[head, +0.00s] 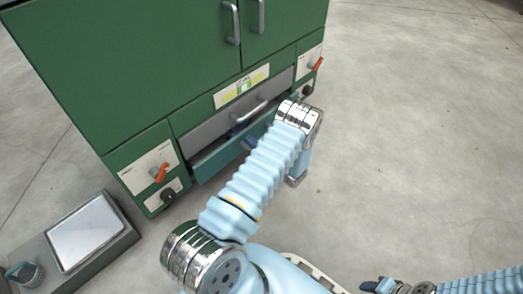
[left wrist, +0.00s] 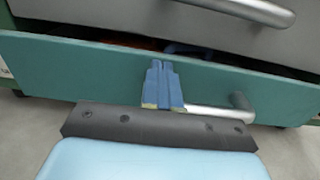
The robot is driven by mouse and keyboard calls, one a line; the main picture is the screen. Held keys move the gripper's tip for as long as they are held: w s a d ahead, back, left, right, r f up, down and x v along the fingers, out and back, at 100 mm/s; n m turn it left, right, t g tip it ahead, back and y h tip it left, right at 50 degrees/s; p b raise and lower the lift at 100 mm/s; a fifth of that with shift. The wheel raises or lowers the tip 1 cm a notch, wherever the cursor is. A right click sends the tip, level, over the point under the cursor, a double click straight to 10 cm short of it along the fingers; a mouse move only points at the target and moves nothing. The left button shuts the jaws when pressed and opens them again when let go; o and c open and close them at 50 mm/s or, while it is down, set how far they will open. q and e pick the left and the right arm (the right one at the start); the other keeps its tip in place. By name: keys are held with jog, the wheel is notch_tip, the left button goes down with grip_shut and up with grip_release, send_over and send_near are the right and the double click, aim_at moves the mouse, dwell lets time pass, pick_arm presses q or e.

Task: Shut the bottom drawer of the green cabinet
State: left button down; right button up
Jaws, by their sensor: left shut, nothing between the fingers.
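The green cabinet (head: 115,60) stands at the upper left in the head view. Its bottom drawer (head: 213,160) has a teal front and sticks out, with a dark gap above it. In the left wrist view the drawer front (left wrist: 80,68) spans the picture, with a silver handle (left wrist: 238,103) at right. My left gripper (left wrist: 159,70) is shut and empty, its blue fingers in front of the drawer face, left of the handle's bent end. Whether they touch is unclear. My arm hides the drawer's right part in the head view. My right gripper (head: 372,286) is at the bottom edge.
A grey drawer (head: 215,127) with a silver handle sits above the bottom drawer. Blue and red items show inside the open drawer. Orange switches (head: 160,173) and black knobs flank the drawers. A low grey unit (head: 118,250) stands at lower left. The floor at right is clear.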

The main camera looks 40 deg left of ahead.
aim_at(242, 135)
pick_arm(q)
jog(key=shift+a, duration=0.9)
jog(key=a+b, duration=0.1)
jog(key=a, duration=0.1)
jog(key=shift+w+a, duration=0.15)
jog(key=shift+a, duration=0.15)
